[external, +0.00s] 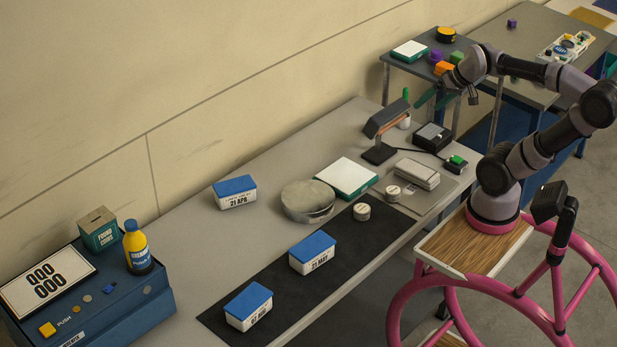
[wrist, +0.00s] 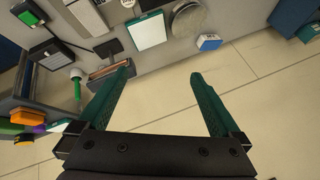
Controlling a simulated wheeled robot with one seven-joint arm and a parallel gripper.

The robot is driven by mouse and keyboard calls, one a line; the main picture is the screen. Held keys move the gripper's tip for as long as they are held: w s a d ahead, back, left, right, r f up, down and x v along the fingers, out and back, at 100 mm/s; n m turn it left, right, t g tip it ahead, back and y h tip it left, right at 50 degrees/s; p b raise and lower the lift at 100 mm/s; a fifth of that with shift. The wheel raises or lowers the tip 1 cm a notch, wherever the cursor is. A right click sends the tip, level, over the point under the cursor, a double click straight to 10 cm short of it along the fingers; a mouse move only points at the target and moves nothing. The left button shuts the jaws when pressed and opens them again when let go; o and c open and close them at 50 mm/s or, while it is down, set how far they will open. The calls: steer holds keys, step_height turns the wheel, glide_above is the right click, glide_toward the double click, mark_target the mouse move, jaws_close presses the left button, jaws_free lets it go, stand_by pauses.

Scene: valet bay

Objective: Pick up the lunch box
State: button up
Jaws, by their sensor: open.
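Three white boxes with blue lids and date labels stand on the long grey table: one marked 21 APR (external: 235,191) near the wall, one marked 21 MAY (external: 313,252) and one in front (external: 248,305), the latter two on a black mat. A grey lidded case (external: 417,173) lies farther right. I cannot tell which is meant by the lunch box. The 21 APR box also shows in the wrist view (wrist: 208,42), beyond my fingertips. My gripper (external: 436,99) is open and empty, raised near the table's far right end; its green fingers (wrist: 162,72) are wide apart.
A blue console (external: 90,300) fills the left end. The wall runs behind.

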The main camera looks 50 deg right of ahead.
steer(key=w+a+f+m+g+y, duration=0.35)
steer(key=a+f, duration=0.45)
steer(key=a, duration=0.3)
steer(key=w+a+f+m+g+y, duration=0.2)
steer(key=a+f+g+y, duration=0.4)
steer(key=a, duration=0.5)
steer(key=m+t+y, duration=0.2)
steer(key=m+t, duration=0.2)
steer(key=m, duration=0.5)
glide_toward(312, 249)
steer(key=a+f, duration=0.1)
steer(key=w+a+f, duration=0.1)
steer(key=f, duration=0.1)
steer(key=shift+w+a, duration=0.15)
steer(key=shift+a, duration=0.15)
steer(key=shift+x, duration=3)
steer(key=shift+w, duration=0.1)
steer(key=c, duration=1.3)
steer(key=shift+c, duration=0.9)
